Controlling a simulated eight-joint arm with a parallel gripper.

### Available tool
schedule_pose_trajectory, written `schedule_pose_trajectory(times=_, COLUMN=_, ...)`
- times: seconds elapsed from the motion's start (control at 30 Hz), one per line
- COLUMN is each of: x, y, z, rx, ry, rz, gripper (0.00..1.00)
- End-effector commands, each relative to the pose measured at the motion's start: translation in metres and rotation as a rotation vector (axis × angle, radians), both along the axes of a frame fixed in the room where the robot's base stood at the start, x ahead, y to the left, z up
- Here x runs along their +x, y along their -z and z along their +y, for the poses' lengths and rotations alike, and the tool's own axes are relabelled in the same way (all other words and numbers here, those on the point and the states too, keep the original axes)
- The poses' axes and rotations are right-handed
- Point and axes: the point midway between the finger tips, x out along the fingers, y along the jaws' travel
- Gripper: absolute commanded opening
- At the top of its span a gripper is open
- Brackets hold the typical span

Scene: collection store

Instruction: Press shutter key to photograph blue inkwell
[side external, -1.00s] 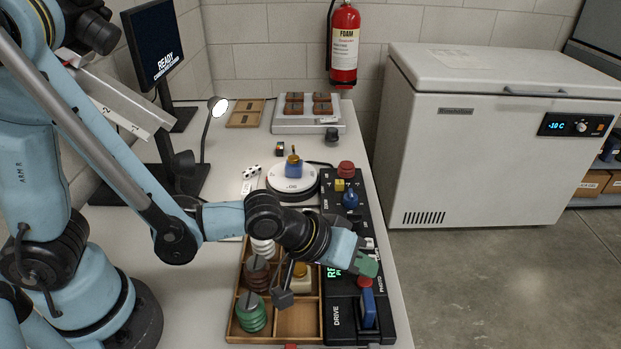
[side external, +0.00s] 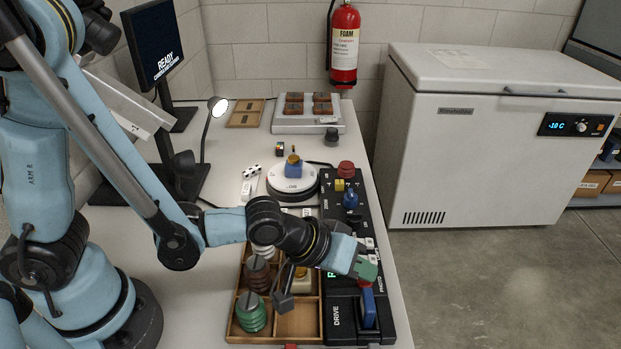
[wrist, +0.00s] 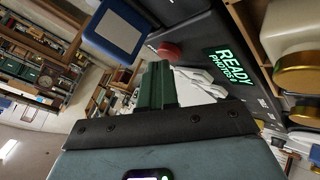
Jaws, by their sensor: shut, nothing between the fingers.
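The blue inkwell (side external: 293,168) has a yellow top and stands upright on the round white turntable (side external: 279,189). My gripper (side external: 368,270) is low over the black control panel (side external: 343,316), at its right side. In the wrist view its green fingers (wrist: 155,86) are shut and empty. White keys (wrist: 198,84) lie beside and behind the fingertips, and a red button (wrist: 170,50) is just beyond them. The panel's green display (wrist: 232,66) reads "READY" and "PHOTOS". I cannot tell which key is the shutter key, or whether the fingers touch a key.
A blue lever (side external: 369,307) stands on the panel near the gripper, and a blue knob (side external: 351,198) with a red button (side external: 345,169) is farther back. A wooden tray (side external: 275,341) holds spools left of the panel. The monitor (side external: 155,50) reads "READY".

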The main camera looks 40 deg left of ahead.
Motion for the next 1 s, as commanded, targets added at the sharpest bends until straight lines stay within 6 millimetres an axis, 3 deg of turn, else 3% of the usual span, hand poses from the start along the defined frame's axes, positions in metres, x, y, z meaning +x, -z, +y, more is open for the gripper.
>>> schedule_pose_trajectory(times=0.67, x=0.000, y=0.004, z=0.000, rx=0.001, ry=0.000, rz=0.001, gripper=0.00)
schedule_pose_trajectory(times=1.0, x=-0.001, y=-0.011, z=0.000, rx=0.001, ry=0.000, rz=0.001, gripper=0.00)
